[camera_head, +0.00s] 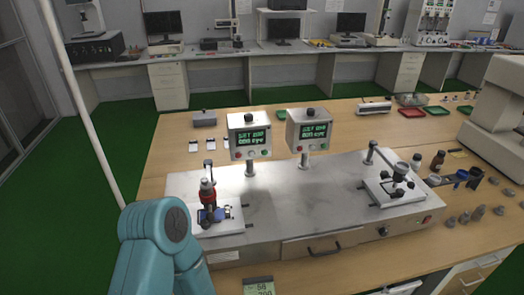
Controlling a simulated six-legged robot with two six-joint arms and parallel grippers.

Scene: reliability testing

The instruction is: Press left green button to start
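Two grey control boxes stand on short posts at the back of a metal test bench. The left control box (235,126) has a dark screen (250,138) with green text and a row of small round buttons beneath it. The right control box (292,128) has a similar lit screen (315,130) and button row. My teal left arm (155,245) rises at the lower left, in front of the bench's left end. Its gripper does not show, and neither does my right gripper.
The metal bench (300,200) bears a red-and-black fixture (208,190) at left and a lever fixture (397,178) at right. Small bottles and weights (478,212) lie at right, beside a large white machine (495,105). The bench's middle is clear.

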